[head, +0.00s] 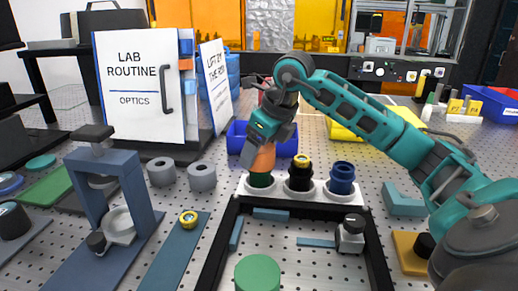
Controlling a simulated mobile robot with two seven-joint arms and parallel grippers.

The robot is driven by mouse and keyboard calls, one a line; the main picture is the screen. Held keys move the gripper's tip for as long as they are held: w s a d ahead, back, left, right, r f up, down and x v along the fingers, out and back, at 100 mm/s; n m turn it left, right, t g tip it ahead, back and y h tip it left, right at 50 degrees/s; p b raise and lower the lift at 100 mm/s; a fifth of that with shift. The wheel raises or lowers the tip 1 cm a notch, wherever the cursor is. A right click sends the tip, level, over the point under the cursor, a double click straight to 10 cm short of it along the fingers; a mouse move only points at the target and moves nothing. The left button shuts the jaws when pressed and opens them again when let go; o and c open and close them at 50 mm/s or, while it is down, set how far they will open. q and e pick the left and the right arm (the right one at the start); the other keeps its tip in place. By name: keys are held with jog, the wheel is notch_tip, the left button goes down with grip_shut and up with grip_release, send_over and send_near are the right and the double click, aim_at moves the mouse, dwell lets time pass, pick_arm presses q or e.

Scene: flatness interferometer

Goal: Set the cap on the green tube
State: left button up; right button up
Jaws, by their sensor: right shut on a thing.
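The green tube (260,180) stands upright in the left place of a white holder (280,196). A black tube with a yellow ring (300,175) stands in the middle place and a blue tube (342,178) in the right one. My right gripper (266,150) reaches in from the right and points down over the green tube. It is shut on an orange cap (264,158), which is directly above the green tube. I cannot tell whether cap and tube touch. The gripper's fingers partly hide the cap. My left gripper is not in view.
A black frame (222,240) surrounds the front of the holder. A blue bin (237,137) is behind it. A white sign board (140,85) stands at the back left.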

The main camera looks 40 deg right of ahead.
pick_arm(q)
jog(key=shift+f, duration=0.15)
pick_arm(e)
jog(key=shift+f, duration=0.2)
jog(key=o, duration=1.1)
jog(key=shift+s+d+r, duration=0.1)
jog(key=shift+r, duration=0.45)
pick_arm(q)
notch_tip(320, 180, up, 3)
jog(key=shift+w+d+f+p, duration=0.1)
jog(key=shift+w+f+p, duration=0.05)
jog(key=shift+p, duration=0.95)
pick_arm(e)
jog(key=a+v, duration=0.1)
jog(key=v, duration=1)
jog(key=shift+s+d+r, duration=0.3)
jog(key=shift+d+r, duration=0.05)
jog(key=shift+d, duration=0.15)
